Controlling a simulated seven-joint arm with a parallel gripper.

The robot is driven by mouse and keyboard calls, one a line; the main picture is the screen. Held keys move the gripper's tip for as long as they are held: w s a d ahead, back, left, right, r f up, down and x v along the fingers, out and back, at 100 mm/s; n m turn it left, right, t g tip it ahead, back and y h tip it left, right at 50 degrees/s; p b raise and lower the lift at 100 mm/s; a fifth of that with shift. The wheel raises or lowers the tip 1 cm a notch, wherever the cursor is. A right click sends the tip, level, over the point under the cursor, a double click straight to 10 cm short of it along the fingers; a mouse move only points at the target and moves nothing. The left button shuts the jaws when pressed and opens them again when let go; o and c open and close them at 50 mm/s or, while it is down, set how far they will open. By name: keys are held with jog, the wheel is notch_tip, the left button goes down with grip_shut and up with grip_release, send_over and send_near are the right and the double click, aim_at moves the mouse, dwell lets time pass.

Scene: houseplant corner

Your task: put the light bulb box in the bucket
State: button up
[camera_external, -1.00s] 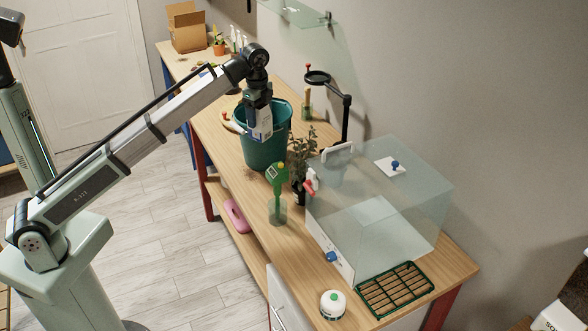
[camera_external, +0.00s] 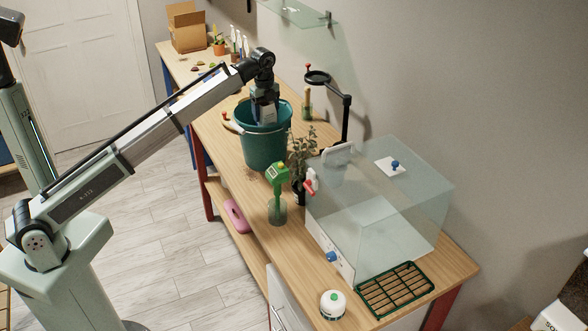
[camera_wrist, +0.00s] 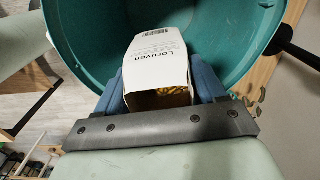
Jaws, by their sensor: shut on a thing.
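The light bulb box is a white carton with dark print (camera_wrist: 157,55), held between the fingers of my gripper in the wrist view. Its near end looks open and shows something yellowish inside. The teal bucket (camera_external: 264,150) stands on the wooden bench, and its inner wall (camera_wrist: 225,60) surrounds the box in the wrist view. My gripper (camera_external: 264,105) points down at the bucket's mouth, shut on the box.
A green moisture meter (camera_external: 277,180) and a leafy plant (camera_external: 300,150) stand right of the bucket. A clear propagation case (camera_external: 385,205) fills the bench's right end. A black ring stand (camera_external: 345,115) rises behind. A cardboard box (camera_external: 188,30) is at the far end.

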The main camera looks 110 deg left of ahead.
aim_at(265, 117)
jog(key=shift+m, duration=0.5)
jog(key=f, duration=0.4)
jog(key=shift+s+a, duration=0.15)
jog(key=shift+a, duration=0.25)
jog(key=shift+f, duration=5.35)
jog(key=shift+f, duration=0.1)
jog(key=o, duration=1)
notch_tip(265, 117, up, 12)
jog(key=shift+r, duration=0.15)
